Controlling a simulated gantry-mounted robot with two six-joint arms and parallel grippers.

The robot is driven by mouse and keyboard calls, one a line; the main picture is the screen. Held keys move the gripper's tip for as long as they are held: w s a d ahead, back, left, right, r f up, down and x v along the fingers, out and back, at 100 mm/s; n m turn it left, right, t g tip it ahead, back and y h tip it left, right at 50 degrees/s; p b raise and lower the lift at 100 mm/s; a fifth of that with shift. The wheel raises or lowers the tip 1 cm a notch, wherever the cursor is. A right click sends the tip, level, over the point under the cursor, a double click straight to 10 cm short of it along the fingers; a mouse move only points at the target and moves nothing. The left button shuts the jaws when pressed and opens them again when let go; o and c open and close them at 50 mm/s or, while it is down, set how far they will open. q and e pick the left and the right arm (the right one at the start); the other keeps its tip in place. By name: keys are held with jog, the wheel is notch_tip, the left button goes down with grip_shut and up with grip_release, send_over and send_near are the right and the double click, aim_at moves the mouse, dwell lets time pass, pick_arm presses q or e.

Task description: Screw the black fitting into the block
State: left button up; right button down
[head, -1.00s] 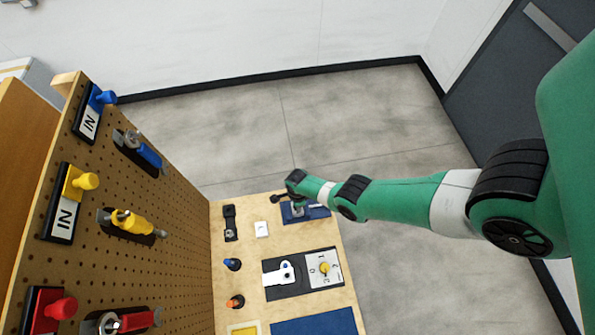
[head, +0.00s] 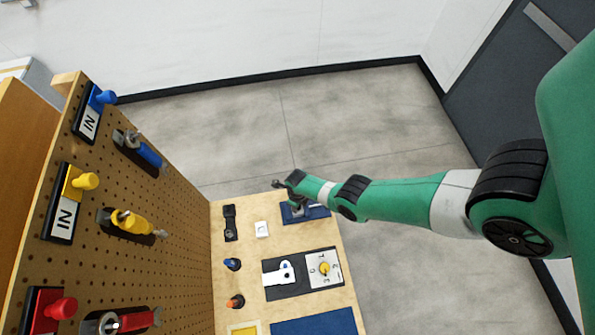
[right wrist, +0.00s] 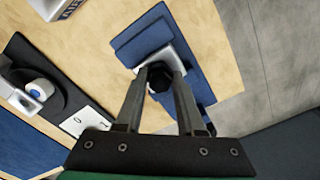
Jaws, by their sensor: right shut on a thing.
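In the right wrist view my right gripper (right wrist: 161,76) is shut on the black fitting (right wrist: 161,84), which shows as a dark piece between the fingertips. The fitting is over the silver-grey block (right wrist: 183,60), which rests on a blue holder (right wrist: 144,38). How deep the fitting sits in the block is hidden by the fingers. In the head view my right arm reaches in from the right, its wrist above the blue holder (head: 318,212) at the table's far end. The fitting is not clear there. My left gripper is not in view.
A wooden pegboard (head: 120,215) with tools stands at the left. On the table are a black panel (head: 281,292) with a white lever and yellow knob, a small white box (head: 262,229), a blue-topped piece (head: 232,264), an orange-topped piece (head: 236,301) and a blue mat (head: 315,323).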

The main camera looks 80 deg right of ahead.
jog(key=shift+c, duration=2.2)
grip_release()
jog(key=shift+o, duration=0.3)
jog(key=o, duration=0.4)
jog(key=shift+r, duration=0.15)
notch_tip(320, 180, up, 5)
jog(key=p, duration=0.5)
